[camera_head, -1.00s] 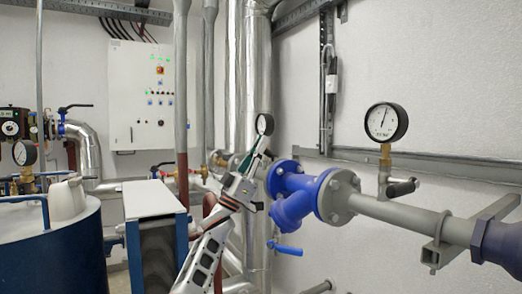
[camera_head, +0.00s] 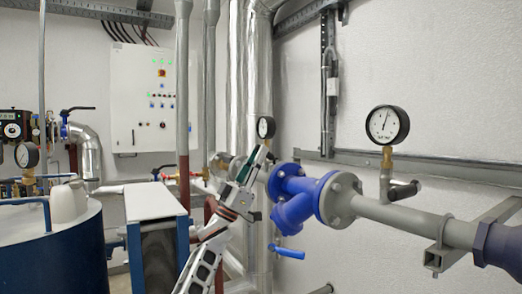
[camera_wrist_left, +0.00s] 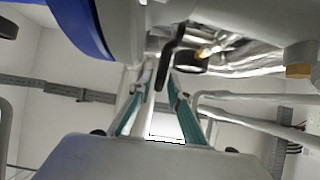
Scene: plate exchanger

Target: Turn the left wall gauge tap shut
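The left wall gauge (camera_head: 265,127) is a small round dial in the head view, just above the tip of my left gripper (camera_head: 259,158). Its tap is hidden behind the gripper there. In the left wrist view a dark lever (camera_wrist_left: 170,55), apparently the tap handle, hangs down with its lower end between the fingertips of my left gripper (camera_wrist_left: 160,75). The fingers are apart, with a gap visible beside the lever, so the gripper looks open. Whether a finger touches the lever I cannot tell. My right gripper is not in view.
A larger wall gauge (camera_head: 387,125) with a dark-handled tap (camera_head: 404,190) is to the right. A blue valve body (camera_head: 300,195) with a blue lever (camera_head: 287,251) stands close right of my gripper. Silver vertical pipes (camera_head: 250,80) rise behind it.

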